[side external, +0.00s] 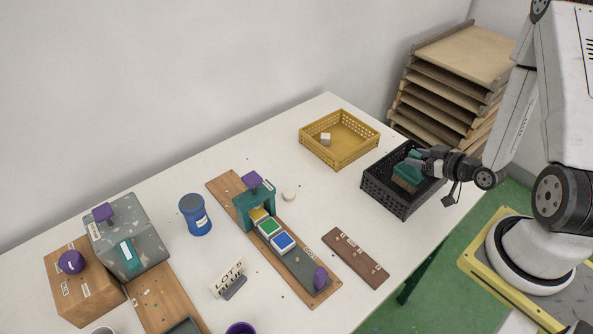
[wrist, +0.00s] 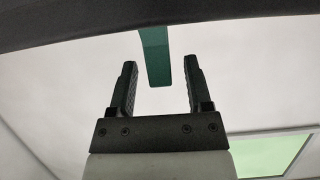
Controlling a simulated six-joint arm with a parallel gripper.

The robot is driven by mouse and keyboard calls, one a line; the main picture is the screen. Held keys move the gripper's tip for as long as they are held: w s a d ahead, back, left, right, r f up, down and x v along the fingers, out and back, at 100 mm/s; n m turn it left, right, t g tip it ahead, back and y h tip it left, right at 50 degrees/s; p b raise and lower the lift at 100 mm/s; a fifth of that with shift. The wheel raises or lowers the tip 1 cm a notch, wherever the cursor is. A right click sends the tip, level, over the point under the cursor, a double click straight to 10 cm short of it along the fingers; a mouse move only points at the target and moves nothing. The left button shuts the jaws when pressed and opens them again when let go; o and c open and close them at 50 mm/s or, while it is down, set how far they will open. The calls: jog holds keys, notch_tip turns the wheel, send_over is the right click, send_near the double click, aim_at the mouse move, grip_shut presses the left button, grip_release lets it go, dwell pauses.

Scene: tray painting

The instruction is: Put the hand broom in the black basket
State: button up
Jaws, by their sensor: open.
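The black basket (side external: 384,194) stands at the right end of the white table. The hand broom, with a green body and tan bristles (side external: 407,175), is inside the basket, tilted, with its upper part near my gripper. My gripper (side external: 421,158) is at the basket's right side, over the rim. In the wrist view my gripper (wrist: 159,75) has its two fingers apart, with the green broom handle (wrist: 155,58) showing between them and a gap on each side. The broom's lower end is partly hidden by the basket wall.
A yellow basket (side external: 342,158) with a small pale block (side external: 326,139) stands left of the black one. Stacked wooden trays (side external: 455,75) stand behind.

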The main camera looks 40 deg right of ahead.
jog(key=shift+v, duration=2.15)
jog(key=shift+w, duration=0.1)
